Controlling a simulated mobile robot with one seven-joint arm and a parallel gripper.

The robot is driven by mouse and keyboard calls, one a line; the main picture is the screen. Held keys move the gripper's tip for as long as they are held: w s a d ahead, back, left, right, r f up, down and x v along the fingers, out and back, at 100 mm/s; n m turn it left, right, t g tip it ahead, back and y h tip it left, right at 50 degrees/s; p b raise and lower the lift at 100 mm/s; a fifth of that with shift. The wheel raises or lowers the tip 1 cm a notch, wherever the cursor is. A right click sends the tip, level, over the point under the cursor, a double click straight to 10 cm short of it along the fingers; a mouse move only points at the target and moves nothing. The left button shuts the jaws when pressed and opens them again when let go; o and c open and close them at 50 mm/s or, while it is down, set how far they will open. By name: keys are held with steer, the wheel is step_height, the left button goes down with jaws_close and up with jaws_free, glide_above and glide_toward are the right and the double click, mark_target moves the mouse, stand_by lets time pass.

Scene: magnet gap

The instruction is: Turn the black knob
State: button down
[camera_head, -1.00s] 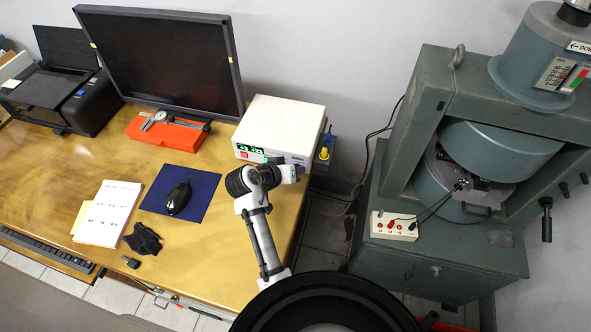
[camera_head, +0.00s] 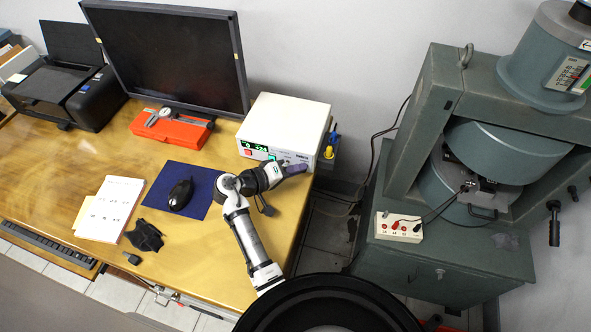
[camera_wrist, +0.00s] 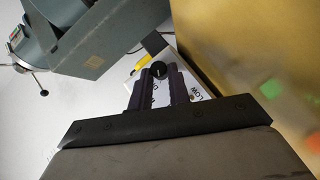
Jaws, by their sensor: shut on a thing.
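The black knob (camera_wrist: 159,69) is on the front of a white box-shaped instrument (camera_head: 292,118). In the wrist view it sits between the tips of my two dark fingers, and my gripper (camera_wrist: 159,82) is shut on it. In the head view my gripper (camera_head: 298,168) reaches the lower right of the instrument's front, and the hand hides the knob there. The instrument's green display (camera_head: 253,147) is lit, with digits too small to read surely. Printed lettering, including "LOW", shows on the panel (camera_wrist: 195,88) in the wrist view.
The instrument stands at the right edge of the wooden desk (camera_head: 185,250), with yellow and blue plugs (camera_head: 329,150) at its right. A monitor (camera_head: 168,55), orange case (camera_head: 170,130) and mouse (camera_head: 180,194) lie to the left. A large grey magnet (camera_head: 450,150) stands right, beyond a gap.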

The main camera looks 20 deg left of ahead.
stand_by(0.4)
steer(key=c, duration=1.6)
jaws_free()
steer(key=p+v, duration=0.1)
steer(key=v, duration=1.2)
steer(key=shift+s+a+r, duration=0.15)
steer(key=shift+s+a, duration=0.05)
steer(key=shift+s, duration=0.1)
